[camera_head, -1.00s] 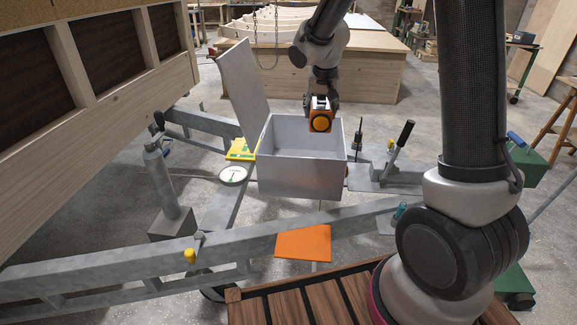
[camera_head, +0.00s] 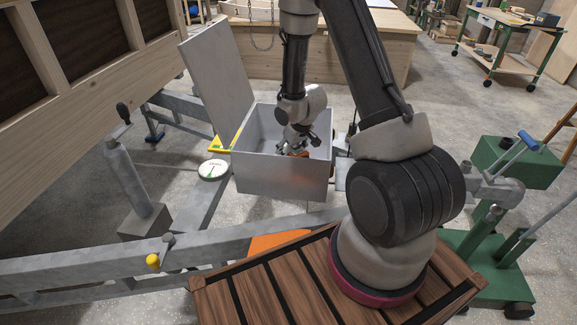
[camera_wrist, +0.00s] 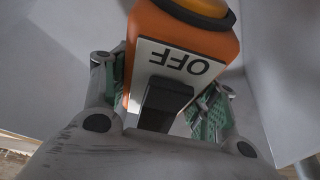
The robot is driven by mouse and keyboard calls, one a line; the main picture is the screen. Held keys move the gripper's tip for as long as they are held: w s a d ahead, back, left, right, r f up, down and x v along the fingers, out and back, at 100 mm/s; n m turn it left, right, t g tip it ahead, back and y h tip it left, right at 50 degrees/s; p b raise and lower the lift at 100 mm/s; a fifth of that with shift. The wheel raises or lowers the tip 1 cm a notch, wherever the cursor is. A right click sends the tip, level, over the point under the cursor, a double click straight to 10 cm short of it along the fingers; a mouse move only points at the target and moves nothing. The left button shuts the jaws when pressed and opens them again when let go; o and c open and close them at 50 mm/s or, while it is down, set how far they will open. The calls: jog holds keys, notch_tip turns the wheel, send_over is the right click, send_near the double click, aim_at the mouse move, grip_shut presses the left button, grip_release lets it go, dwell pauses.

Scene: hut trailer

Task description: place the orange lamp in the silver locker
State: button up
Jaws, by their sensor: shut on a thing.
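The silver locker (camera_head: 282,176) is an open grey metal box with its lid (camera_head: 217,85) raised at the left. My gripper (camera_head: 295,150) reaches down inside the locker's opening. It is shut on the orange lamp (camera_head: 301,154), of which only a small part shows in the head view above the near wall. In the wrist view the lamp (camera_wrist: 220,50) sits between the green-padded fingers (camera_wrist: 160,95), with a white "OFF" label, a black switch and an amber lens at the top. Grey locker walls surround it. Whether the lamp touches the floor is hidden.
A round white gauge (camera_head: 213,169) and a yellow item (camera_head: 219,145) lie left of the locker. Grey trailer beams (camera_head: 110,275) run in front, with an orange plate (camera_head: 275,241) on them. A wooden wall stands at the left. A green machine (camera_head: 518,162) stands at the right.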

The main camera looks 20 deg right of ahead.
notch_tip(320, 180, down, 7)
jog(key=shift+f, duration=0.1)
dwell(0.4)
jog(key=o, duration=1.2)
jog(key=shift+f, duration=0.1)
